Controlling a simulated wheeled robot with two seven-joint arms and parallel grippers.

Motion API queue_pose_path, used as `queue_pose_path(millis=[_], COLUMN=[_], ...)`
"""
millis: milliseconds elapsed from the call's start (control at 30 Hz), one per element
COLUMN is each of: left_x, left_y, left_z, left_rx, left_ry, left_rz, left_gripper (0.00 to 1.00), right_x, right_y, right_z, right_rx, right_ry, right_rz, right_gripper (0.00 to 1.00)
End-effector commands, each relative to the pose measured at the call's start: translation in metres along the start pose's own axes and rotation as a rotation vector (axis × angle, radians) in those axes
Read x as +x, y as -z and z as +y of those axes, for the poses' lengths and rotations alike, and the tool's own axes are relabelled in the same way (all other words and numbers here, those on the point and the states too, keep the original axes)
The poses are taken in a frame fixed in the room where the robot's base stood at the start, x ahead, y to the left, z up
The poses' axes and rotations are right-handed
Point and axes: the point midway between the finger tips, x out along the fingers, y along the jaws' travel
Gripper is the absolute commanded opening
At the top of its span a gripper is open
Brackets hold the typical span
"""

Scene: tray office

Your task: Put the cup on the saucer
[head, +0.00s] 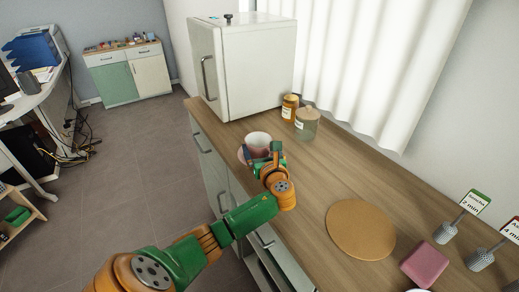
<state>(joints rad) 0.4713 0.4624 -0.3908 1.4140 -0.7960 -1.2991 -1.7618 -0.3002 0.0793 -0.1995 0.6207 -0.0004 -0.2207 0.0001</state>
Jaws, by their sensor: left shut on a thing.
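The cup (258,139) is pale with a pinkish side and stands upright near the counter's left edge, in front of the white cabinet. A pink rim, seemingly the saucer (242,155), shows at the cup's lower left; my gripper covers the rest. I cannot tell whether the cup rests on it or is just above it. My left gripper (270,156) is at the cup's near side, shut on the cup; its fingertips are partly hidden. My right gripper is not in view.
A white cabinet (255,70), an amber jar (290,106) and a glass jar (306,124) stand behind the cup. A round tan mat (360,229), a pink square (425,263) and tagged grey holders (446,232) lie to the right. The counter between (330,170) is clear.

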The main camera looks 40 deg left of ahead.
Motion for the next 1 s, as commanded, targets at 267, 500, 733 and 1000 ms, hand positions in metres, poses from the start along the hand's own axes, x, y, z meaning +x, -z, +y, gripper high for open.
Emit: queue_pose_path(millis=[267, 500, 733, 1000], left_x=[0.0, 0.0, -0.038, -0.099], left_y=[0.002, -0.001, -0.002, -0.001], left_z=[0.0, 0.0, -0.001, 0.0], left_rx=[0.0, 0.0, 0.0, 0.0], left_ry=[-0.001, -0.001, 0.003, 0.002], left_rz=[0.0, -0.001, 0.001, 0.002], left_gripper=[1.0, 1.0, 1.0, 1.0], right_x=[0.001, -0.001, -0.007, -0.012], right_y=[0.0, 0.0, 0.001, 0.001], right_z=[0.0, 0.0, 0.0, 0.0], right_rx=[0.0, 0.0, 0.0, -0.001], right_ry=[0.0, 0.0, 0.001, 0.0], right_rz=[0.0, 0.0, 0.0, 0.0], right_gripper=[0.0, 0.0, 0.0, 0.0])
